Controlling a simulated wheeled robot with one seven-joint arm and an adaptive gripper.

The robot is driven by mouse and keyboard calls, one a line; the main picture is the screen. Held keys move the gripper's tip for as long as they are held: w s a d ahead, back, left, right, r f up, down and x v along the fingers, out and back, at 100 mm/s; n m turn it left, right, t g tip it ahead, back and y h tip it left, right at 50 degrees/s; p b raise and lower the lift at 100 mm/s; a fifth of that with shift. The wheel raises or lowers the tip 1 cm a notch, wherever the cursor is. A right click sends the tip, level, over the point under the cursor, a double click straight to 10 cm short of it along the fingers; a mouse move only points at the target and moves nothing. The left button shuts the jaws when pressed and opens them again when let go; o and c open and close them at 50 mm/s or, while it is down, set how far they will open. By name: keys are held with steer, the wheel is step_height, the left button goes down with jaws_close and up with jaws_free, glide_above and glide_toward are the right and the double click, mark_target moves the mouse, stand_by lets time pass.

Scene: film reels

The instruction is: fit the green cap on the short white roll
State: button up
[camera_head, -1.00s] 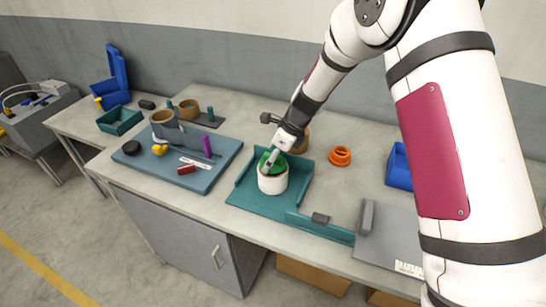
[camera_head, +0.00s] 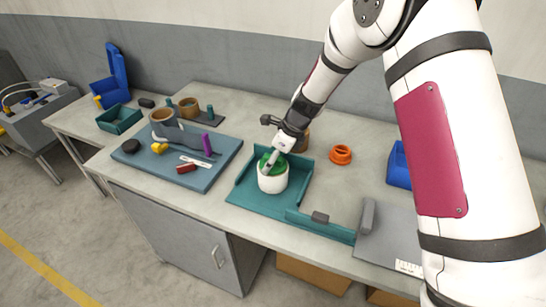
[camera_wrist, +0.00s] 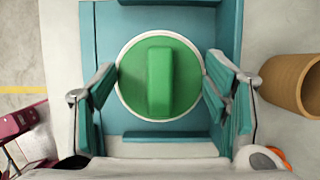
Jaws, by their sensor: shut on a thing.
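The short white roll (camera_head: 273,184) stands upright on the teal tray (camera_head: 244,204) in the middle of the bench. The green cap (camera_head: 278,167) is at the roll's top, under my gripper (camera_head: 269,164). In the wrist view the cap (camera_wrist: 187,80) is a round disc with a raised bar across it, centred within the white rim of the roll (camera_wrist: 124,50). My gripper's two fingers (camera_wrist: 160,82) are shut on the cap from its left and right sides. The cap's underside is hidden, so I cannot tell whether it is fully seated.
An orange ring (camera_head: 340,154) lies right of the tray. A brown roll (camera_wrist: 290,85) stands close to the right finger. A blue-grey board (camera_head: 215,172) with small parts lies to the left. A blue bin (camera_head: 399,167) stands to the right.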

steer(key=o, duration=0.9)
steer(key=shift+c, duration=0.2)
steer(key=p+v, duration=0.3)
steer(key=v, duration=0.8)
